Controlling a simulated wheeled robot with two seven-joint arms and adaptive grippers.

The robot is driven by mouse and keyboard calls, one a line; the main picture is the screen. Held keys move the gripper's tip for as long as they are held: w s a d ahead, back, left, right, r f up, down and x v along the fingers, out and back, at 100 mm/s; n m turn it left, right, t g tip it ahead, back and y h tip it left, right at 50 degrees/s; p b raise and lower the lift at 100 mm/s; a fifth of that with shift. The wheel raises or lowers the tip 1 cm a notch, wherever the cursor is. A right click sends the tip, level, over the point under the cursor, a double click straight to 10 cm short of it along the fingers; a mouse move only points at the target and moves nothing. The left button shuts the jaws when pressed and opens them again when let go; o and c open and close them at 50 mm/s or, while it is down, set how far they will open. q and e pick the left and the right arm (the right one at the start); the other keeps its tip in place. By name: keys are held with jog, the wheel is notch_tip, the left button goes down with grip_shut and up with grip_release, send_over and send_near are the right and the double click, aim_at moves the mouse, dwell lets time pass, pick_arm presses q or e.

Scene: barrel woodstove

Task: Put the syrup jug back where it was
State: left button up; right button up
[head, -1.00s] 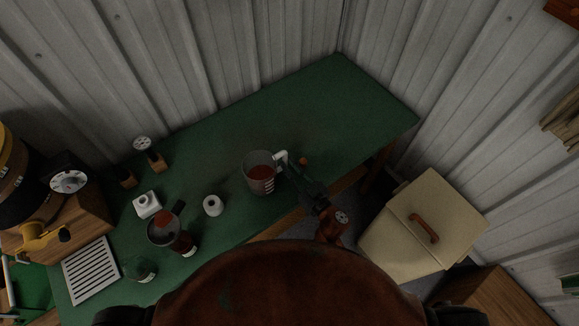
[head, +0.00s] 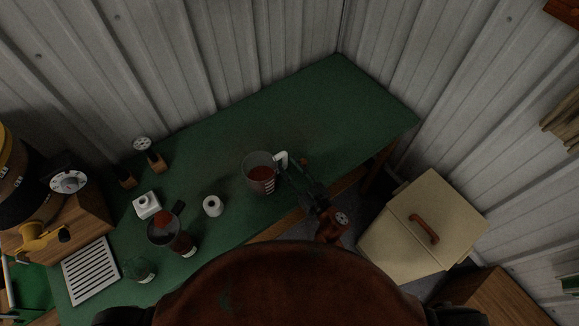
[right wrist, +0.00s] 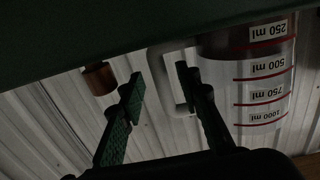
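The syrup jug (head: 258,183) is a clear measuring jug with red-brown liquid and a pale handle (head: 281,159). It appears to stand upright on the green table, near its front edge. My right gripper (head: 292,171) is at its right side by the handle. In the right wrist view, which is upside down, the jug (right wrist: 265,75) shows its ml marks. The fingers of my right gripper (right wrist: 160,88) are spread apart, with the handle (right wrist: 163,75) between or just beyond them. Contact with the handle cannot be made out. My left gripper is not in view.
A small brown object (right wrist: 99,79) sits near the fingers. The green table's back right (head: 340,100) is clear. A cream cooler (head: 412,252) stands right.

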jog(key=v, duration=1.2)
jog(key=shift+r+p, duration=0.2)
jog(key=shift+p, duration=0.1)
